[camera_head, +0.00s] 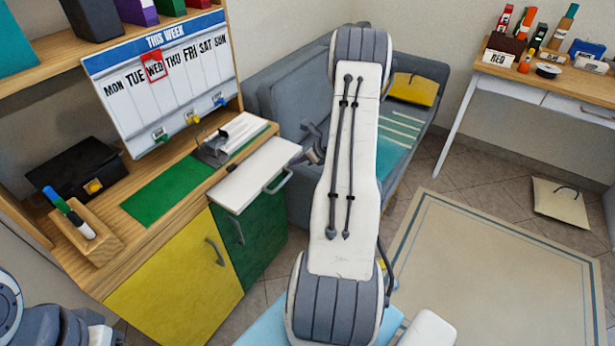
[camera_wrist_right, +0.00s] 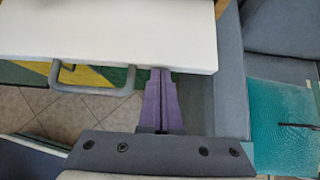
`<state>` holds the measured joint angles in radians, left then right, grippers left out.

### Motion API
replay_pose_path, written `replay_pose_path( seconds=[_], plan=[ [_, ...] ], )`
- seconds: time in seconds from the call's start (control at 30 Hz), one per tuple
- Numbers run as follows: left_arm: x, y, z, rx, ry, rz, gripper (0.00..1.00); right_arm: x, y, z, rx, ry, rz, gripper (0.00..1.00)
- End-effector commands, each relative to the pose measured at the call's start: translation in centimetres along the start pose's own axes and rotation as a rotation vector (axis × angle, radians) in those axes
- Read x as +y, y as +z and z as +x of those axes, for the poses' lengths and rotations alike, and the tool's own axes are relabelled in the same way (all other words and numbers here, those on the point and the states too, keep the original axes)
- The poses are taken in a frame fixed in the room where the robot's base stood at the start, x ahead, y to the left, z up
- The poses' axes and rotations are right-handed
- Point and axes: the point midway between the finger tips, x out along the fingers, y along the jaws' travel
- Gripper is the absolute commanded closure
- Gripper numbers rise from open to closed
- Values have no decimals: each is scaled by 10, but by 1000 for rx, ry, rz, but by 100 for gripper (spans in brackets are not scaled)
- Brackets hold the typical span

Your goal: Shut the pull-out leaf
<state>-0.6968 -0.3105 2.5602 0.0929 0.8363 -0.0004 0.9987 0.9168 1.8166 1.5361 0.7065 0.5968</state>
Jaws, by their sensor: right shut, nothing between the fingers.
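The pull-out leaf is a white board (camera_head: 252,174) that sticks out from the wooden desk above the green cabinet door. A grey bar handle (camera_head: 279,182) is on its front edge. In the right wrist view the leaf (camera_wrist_right: 100,32) spans the top left, with its handle (camera_wrist_right: 92,90) below the edge. My right gripper (camera_wrist_right: 161,72) is shut and empty. Its purple fingertips are at the leaf's front edge, right of the handle; I cannot tell whether they touch. In the head view my right arm hides part of this gripper (camera_head: 313,153). My left gripper is not in view.
The desk bears a green mat (camera_head: 165,192), a metal clip-like item (camera_head: 212,150), a pen holder (camera_head: 85,228) and a black box (camera_head: 70,165). A grey sofa (camera_head: 265,75) stands behind the leaf. A beige rug (camera_head: 500,265) covers the floor at right.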

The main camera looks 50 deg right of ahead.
Motion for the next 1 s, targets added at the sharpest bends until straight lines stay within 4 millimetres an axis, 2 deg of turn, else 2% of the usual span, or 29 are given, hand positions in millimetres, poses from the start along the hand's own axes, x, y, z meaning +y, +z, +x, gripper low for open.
replay_pose_path(
  seconds=[0.2, 0.4, 0.6, 1.0],
  plan=[
    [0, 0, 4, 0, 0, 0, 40, -4, 41, 41, -2, -4, -1, 100],
    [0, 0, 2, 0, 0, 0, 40, -4, 66, 65, -1, -5, 2, 100],
    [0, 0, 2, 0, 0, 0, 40, -5, 76, 76, -1, -6, 5, 100],
    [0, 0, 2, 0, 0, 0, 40, -4, 82, 79, -7, -6, 2, 100]
  ],
)
